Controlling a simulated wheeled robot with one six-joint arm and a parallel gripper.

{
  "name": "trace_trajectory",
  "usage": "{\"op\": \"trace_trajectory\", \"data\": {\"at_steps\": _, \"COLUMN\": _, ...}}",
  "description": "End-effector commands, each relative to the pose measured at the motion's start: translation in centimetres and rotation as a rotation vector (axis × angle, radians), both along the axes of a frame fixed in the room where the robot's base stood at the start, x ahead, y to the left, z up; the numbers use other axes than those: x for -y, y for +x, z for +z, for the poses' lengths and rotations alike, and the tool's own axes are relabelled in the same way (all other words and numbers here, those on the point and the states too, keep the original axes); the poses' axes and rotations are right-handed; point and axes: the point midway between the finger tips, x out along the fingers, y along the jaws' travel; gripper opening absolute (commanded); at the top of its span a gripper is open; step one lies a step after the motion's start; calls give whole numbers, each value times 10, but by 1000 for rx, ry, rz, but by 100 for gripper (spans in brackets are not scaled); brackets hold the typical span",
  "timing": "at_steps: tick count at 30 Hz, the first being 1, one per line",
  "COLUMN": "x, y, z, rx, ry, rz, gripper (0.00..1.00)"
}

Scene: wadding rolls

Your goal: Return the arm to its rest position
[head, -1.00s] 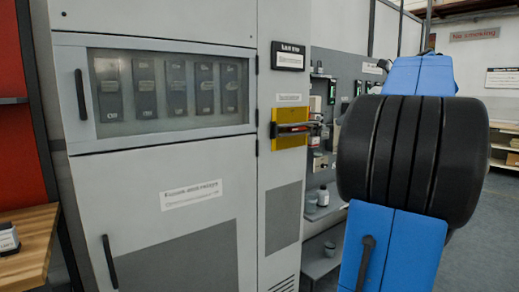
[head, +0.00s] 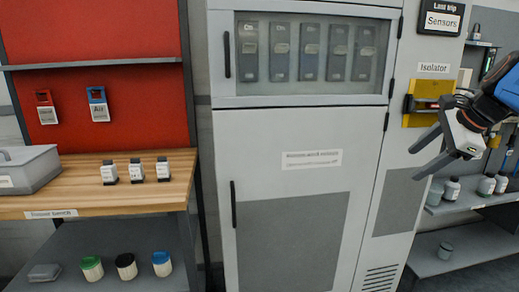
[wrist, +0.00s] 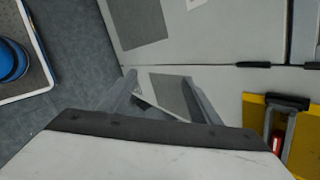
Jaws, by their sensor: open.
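My gripper (head: 413,164) is at the right of the head view, in front of the grey cabinet's right side and just below the isolator. Its two fingers are spread apart, point left and downward, and hold nothing. In the wrist view my gripper (wrist: 160,80) also shows parted fingers with only the cabinet surface behind them. The arm behind it is blue and black and runs out of the head view at the right edge, so most of it is hidden.
The grey cabinet (head: 290,130) fills the middle. The yellow isolator plate (head: 417,120) is close to my gripper. Bottles (head: 452,188) stand on a shelf at right. A wooden bench (head: 90,195) with small devices is at left. The wrist view shows a tray (wrist: 40,70) holding something blue.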

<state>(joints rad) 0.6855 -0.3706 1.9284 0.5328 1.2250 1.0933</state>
Motion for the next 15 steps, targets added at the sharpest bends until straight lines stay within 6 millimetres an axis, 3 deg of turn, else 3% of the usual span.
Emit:
{"op": "trace_trajectory", "data": {"at_steps": 1, "x": -18, "y": -6, "z": -11, "rx": -7, "ry": -48, "rz": 72, "gripper": 58}}
{"op": "trace_trajectory", "data": {"at_steps": 6, "x": -63, "y": -30, "z": -51, "rx": -26, "ry": -224, "rz": 327, "gripper": 58}}
{"op": "trace_trajectory", "data": {"at_steps": 15, "x": -123, "y": -83, "z": -122, "rx": -38, "ry": -534, "rz": 802, "gripper": 58}}
